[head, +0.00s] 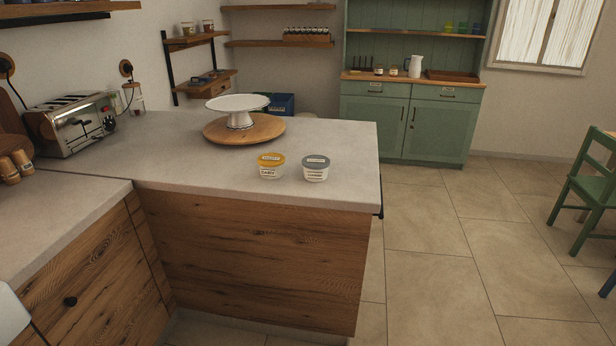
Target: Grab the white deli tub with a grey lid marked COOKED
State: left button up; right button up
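A white deli tub with a grey lid (315,170) stands upright near the front edge of the grey peninsula counter (190,166), toward its right end. A dark-lettered label shows on its front and another on the lid, but the lettering is too small to read surely. A similar white tub with a yellow lid (271,168) stands close to its left, with a small gap between them. Neither of my grippers is in view.
A white cake stand (238,108) sits on a round wooden board (244,130) behind the tubs. A toaster (75,122) stands at the counter's left. The counter around the tubs is clear. Open floor (430,240) lies to the right, with a green chair (590,190) beyond.

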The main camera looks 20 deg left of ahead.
aim_at(316, 167)
jog(key=z, duration=4.15)
jog(key=u, duration=4.9)
jog(key=i+j+u, duration=0.1)
jog(key=i+j, duration=0.3)
jog(key=i, duration=0.15)
jog(key=i+j, duration=0.3)
jog(key=i, duration=0.2)
jog(key=j+u, duration=0.05)
